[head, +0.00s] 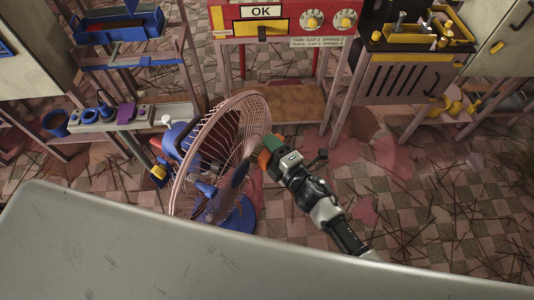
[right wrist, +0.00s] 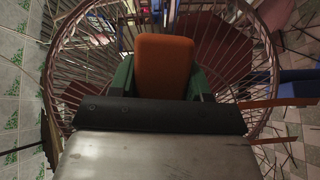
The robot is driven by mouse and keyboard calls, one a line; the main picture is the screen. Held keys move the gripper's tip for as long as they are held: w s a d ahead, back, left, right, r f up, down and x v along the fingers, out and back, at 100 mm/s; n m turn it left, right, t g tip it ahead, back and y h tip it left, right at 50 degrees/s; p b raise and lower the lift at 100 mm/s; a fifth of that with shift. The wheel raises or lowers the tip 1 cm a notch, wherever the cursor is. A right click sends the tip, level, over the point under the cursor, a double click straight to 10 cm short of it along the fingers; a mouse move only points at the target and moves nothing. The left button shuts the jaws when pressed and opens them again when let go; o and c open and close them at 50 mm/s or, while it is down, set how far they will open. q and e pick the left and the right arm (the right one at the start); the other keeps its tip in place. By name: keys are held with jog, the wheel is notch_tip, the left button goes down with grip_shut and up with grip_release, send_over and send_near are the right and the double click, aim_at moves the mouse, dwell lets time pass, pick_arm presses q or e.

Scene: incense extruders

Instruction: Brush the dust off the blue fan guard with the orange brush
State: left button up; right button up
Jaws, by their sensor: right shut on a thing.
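A fan stands on the floor in the head view, with a pinkish wire guard (head: 222,130) and a blue base (head: 238,217). The guard looks pink rather than blue, and I cannot make out dust on it. My right gripper (head: 271,150) is at the right side of the guard, its green fingers shut on the orange brush (head: 265,160). In the right wrist view the brush (right wrist: 165,68) shows as an orange block between the fingers, in front of the guard wires (right wrist: 75,60). Its bristles are hidden, and I cannot tell whether it touches the guard. My left gripper is not in view.
A grey panel edge (head: 130,235) crosses the foreground. A red stand with an OK sign (head: 262,12) is behind the fan. A shelf with small items (head: 105,112) is at left, a yellow-black bench (head: 410,75) at right. Thin sticks litter the tiled floor at right.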

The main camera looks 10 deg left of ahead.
aim_at(260, 163)
jog(key=shift+r+p, duration=0.9)
jog(key=shift+r, duration=0.05)
jog(key=shift+s, duration=0.2)
jog(key=shift+s+a, duration=0.3)
jog(key=shift+s, duration=0.5)
jog(key=shift+s+a, duration=0.3)
jog(key=shift+s, duration=0.5)
jog(key=shift+s+a, duration=0.3)
jog(key=shift+s, duration=0.5)
jog(key=shift+s+a, duration=0.3)
jog(key=shift+s, duration=0.65)
jog(key=shift+s+a, duration=0.25)
jog(key=shift+s, duration=0.7)
jog(key=shift+s+a, duration=0.3)
jog(key=shift+s, duration=0.65)
jog(key=shift+d+f, duration=0.1)
jog(key=s+d, duration=0.1)
jog(key=d, duration=0.4)
jog(key=shift+s+d+p, duration=0.4)
